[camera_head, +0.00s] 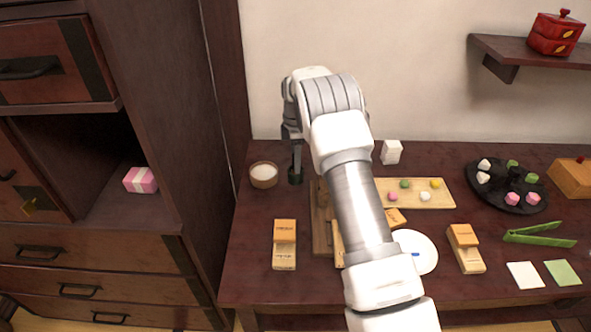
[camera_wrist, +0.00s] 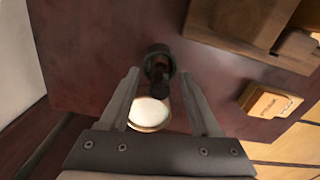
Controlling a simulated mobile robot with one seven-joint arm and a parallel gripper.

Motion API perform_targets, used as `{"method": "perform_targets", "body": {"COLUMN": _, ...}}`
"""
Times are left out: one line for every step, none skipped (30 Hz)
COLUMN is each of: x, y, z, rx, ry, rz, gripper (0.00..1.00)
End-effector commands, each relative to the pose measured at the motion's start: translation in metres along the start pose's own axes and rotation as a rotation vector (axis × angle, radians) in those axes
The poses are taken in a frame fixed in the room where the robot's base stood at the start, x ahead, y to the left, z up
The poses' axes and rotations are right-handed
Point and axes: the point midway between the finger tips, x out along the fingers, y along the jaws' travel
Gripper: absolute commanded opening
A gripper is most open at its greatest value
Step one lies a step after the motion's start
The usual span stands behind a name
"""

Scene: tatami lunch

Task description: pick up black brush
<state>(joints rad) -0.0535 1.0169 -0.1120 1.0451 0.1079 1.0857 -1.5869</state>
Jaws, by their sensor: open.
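The black brush (camera_wrist: 159,82) stands in a small dark holder (camera_wrist: 157,52), between and slightly below my open fingers in the wrist view. In the head view the dark holder (camera_head: 295,176) is on the table, just right of a wooden bowl. My gripper (camera_wrist: 158,72) is open, with one finger on each side of the brush and visible gaps. In the head view my gripper (camera_head: 296,150) points down over the holder and hides most of the brush. Whether a finger touches it cannot be told.
A wooden bowl of white contents (camera_head: 263,175) stands close beside the holder; it also shows in the wrist view (camera_wrist: 150,113). A wooden board (camera_head: 322,225) and labelled box (camera_head: 284,245) lie nearer the front. The dark cabinet (camera_head: 160,100) is at the left.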

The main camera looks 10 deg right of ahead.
Motion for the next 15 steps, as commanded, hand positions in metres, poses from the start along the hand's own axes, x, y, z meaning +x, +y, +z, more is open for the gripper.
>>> {"method": "perform_targets", "body": {"x": 0.0024, "y": 0.0001, "z": 0.0, "rx": 0.0, "ry": 0.0, "rz": 0.0, "gripper": 0.63}}
{"method": "perform_targets", "body": {"x": 0.0025, "y": 0.0001, "z": 0.0001, "rx": 0.0, "ry": 0.0, "rz": 0.001, "gripper": 0.63}}
{"method": "perform_targets", "body": {"x": 0.0023, "y": 0.0002, "z": 0.0, "rx": 0.0, "ry": 0.0, "rz": 0.001, "gripper": 0.63}}
{"method": "perform_targets", "body": {"x": 0.002, "y": 0.0002, "z": 0.0001, "rx": 0.0, "ry": 0.0, "rz": 0.001, "gripper": 0.63}}
{"method": "perform_targets", "body": {"x": 0.002, "y": 0.0002, "z": 0.0, "rx": 0.0, "ry": 0.0, "rz": 0.001, "gripper": 0.63}}
{"method": "perform_targets", "body": {"x": 0.002, "y": 0.0001, "z": 0.0, "rx": 0.0, "ry": 0.0, "rz": 0.001, "gripper": 0.63}}
{"method": "perform_targets", "body": {"x": 0.002, "y": 0.0001, "z": 0.0, "rx": 0.0, "ry": 0.0, "rz": 0.001, "gripper": 0.62}}
{"method": "perform_targets", "body": {"x": 0.002, "y": 0.0001, "z": 0.0, "rx": 0.0, "ry": 0.0, "rz": 0.001, "gripper": 0.56}}
{"method": "perform_targets", "body": {"x": 0.0019, "y": 0.0001, "z": -0.0001, "rx": 0.0, "ry": 0.0, "rz": 0.001, "gripper": 0.49}}
{"method": "perform_targets", "body": {"x": 0.0019, "y": 0.0001, "z": -0.0001, "rx": 0.0, "ry": 0.0, "rz": 0.001, "gripper": 0.44}}
{"method": "perform_targets", "body": {"x": 0.0019, "y": 0.0001, "z": -0.0001, "rx": 0.0, "ry": 0.0, "rz": 0.001, "gripper": 0.38}}
{"method": "perform_targets", "body": {"x": 0.0019, "y": 0.0001, "z": -0.0001, "rx": 0.0, "ry": 0.0, "rz": 0.001, "gripper": 0.31}}
{"method": "perform_targets", "body": {"x": 0.0019, "y": 0.0001, "z": -0.0001, "rx": 0.0, "ry": 0.0, "rz": 0.001, "gripper": 0.26}}
{"method": "perform_targets", "body": {"x": 0.0019, "y": 0.0001, "z": -0.0001, "rx": 0.0, "ry": 0.0, "rz": 0.001, "gripper": 0.2}}
{"method": "perform_targets", "body": {"x": 0.0019, "y": 0.0001, "z": -0.0001, "rx": 0.0, "ry": 0.0, "rz": 0.001, "gripper": 0.13}}
